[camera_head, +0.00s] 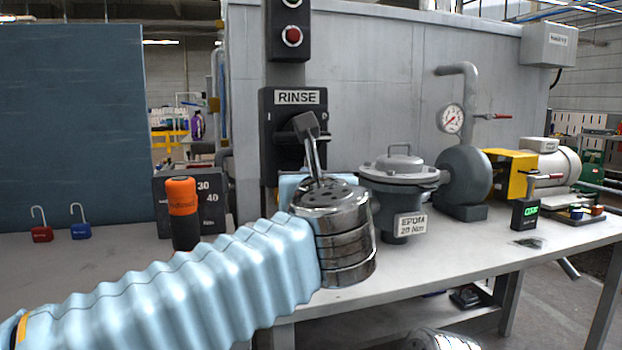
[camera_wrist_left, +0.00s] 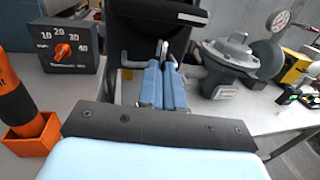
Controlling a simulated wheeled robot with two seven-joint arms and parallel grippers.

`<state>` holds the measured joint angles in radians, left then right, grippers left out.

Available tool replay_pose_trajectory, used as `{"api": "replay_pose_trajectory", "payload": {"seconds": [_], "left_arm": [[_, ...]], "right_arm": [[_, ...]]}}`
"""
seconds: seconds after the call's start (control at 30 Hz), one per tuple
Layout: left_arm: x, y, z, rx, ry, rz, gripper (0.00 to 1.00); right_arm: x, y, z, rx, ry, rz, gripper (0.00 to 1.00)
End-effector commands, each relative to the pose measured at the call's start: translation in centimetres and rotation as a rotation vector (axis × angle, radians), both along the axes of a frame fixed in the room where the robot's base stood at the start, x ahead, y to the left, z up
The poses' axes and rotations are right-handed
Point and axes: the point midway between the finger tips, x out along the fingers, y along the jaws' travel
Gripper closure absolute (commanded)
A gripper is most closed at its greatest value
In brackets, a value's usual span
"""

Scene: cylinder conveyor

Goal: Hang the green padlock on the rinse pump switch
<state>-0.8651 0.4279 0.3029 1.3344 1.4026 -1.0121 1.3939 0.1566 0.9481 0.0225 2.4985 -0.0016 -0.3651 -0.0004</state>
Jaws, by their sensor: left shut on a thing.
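In the head view my wrist covers most of the gripper. I see no green padlock in either view. My right gripper is not in view.
A red padlock (camera_head: 41,226) and a blue padlock (camera_head: 79,223) stand on the table's left. An orange-topped tool (camera_head: 183,215) stands by a dial box (camera_head: 206,200). A grey valve (camera_head: 397,185) and a pump (camera_head: 463,178) are to the right.

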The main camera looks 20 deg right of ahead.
Motion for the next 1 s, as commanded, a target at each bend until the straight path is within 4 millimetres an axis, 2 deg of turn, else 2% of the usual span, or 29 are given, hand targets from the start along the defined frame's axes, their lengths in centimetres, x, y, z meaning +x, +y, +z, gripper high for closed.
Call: {"api": "replay_pose_trajectory", "payload": {"seconds": [0.57,0.87,1.0], "left_arm": [[0.0,0.0,-2.2,0.0,-0.001,0.0,1.0],[0.0,0.0,-2.2,0.0,-0.001,0.0,1.0],[0.0,0.0,-2.2,0.0,-0.001,0.0,0.78]], "right_arm": [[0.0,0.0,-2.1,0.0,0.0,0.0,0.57],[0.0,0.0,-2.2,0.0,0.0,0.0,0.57],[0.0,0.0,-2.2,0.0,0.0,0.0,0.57]]}}
